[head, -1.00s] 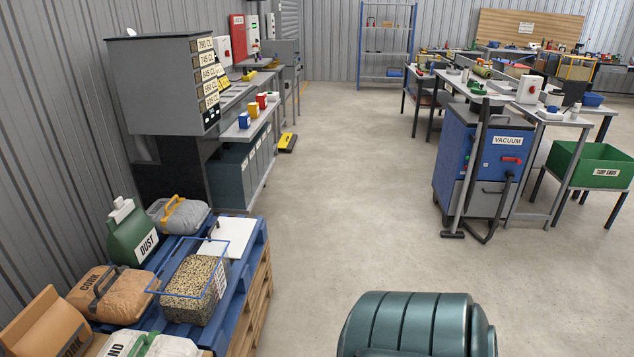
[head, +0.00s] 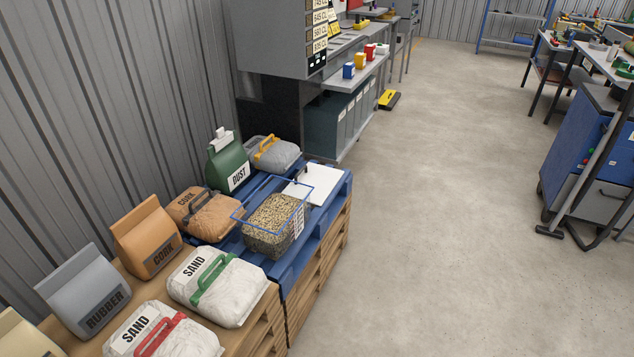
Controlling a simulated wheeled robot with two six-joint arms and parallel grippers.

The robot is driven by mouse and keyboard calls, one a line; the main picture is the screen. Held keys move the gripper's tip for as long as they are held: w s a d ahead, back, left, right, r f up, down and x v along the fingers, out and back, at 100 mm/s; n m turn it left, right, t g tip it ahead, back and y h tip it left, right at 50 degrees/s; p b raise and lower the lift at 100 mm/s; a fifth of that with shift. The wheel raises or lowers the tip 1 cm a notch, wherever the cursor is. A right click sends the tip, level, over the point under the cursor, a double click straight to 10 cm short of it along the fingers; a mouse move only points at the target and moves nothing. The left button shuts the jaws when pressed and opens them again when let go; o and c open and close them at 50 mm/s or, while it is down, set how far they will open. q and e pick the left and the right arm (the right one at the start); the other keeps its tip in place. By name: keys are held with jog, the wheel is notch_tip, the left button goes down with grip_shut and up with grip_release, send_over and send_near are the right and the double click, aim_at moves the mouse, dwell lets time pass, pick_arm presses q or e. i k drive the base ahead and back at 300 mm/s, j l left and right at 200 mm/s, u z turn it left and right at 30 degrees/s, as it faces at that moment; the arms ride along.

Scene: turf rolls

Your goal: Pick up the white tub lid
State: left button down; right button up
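A flat white square panel (head: 318,184), which looks like the white tub lid, lies at the far end of the blue pallet (head: 312,231). A small dark piece shows at its back left edge. A clear tub (head: 268,238) full of speckled granules, with a blue rim, stands open just in front of it and hides a little of its near left corner. Neither of my grippers is in view.
A green DUST jug (head: 226,165) and a grey bag with a yellow handle (head: 273,154) stand behind the tub. Sand, cork and rubber bags (head: 215,285) crowd the nearer pallet. Open floor (head: 430,220) lies to the right, up to a blue vacuum cabinet (head: 590,160).

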aim_at(324, 178)
jog(key=i+l+z, duration=0.15)
jog(key=i+l, duration=0.2)
jog(key=i+l+z, duration=0.2)
jog(key=i, duration=0.25)
jog(key=i+l+z, duration=0.15)
jog(key=i+l, duration=0.2)
jog(key=i+l+z, duration=0.2)
jog(key=i, duration=0.3)
jog(key=i+l+z, duration=0.15)
jog(key=i, duration=0.25)
jog(key=i+u, duration=0.1)
jog(key=i, duration=0.9)
jog(key=i+l, duration=0.15)
jog(key=i, duration=0.85)
jog(key=i+u, duration=0.65)
jog(key=u, duration=0.2)
jog(key=i+l+u, duration=0.15)
jog(key=i+u, duration=0.25)
jog(key=i+l+u, duration=0.15)
jog(key=u, duration=0.3)
